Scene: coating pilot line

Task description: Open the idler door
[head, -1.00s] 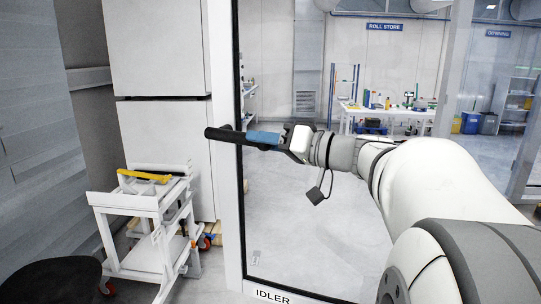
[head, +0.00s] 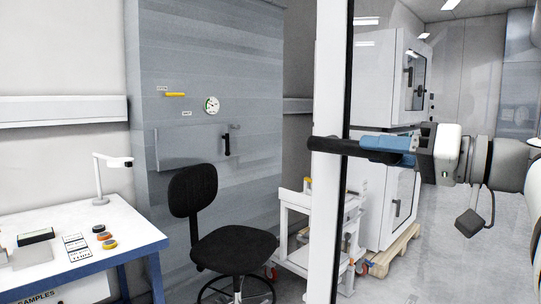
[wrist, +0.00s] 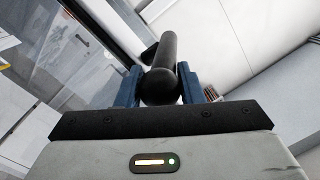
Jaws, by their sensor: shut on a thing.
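The idler door shows in the head view as a tall white upright frame edge (head: 327,225) with a dark strip and a clear pane to its right. Its black bar handle (head: 330,145) sticks out across the frame at mid-height. My gripper (head: 388,150), with blue fingers, is shut on the handle from the right. In the wrist view the black handle (wrist: 166,55) runs between the two blue fingers of my gripper (wrist: 160,90). The door's hinge side is out of view, so I cannot tell how far it stands open.
A black swivel chair (head: 235,245) stands left of the door frame, with a white cart (head: 295,235) behind it. A desk with a blue edge (head: 130,255) is at the left. White cabinets (head: 375,210) on a pallet stand beyond the pane. Floor at right is clear.

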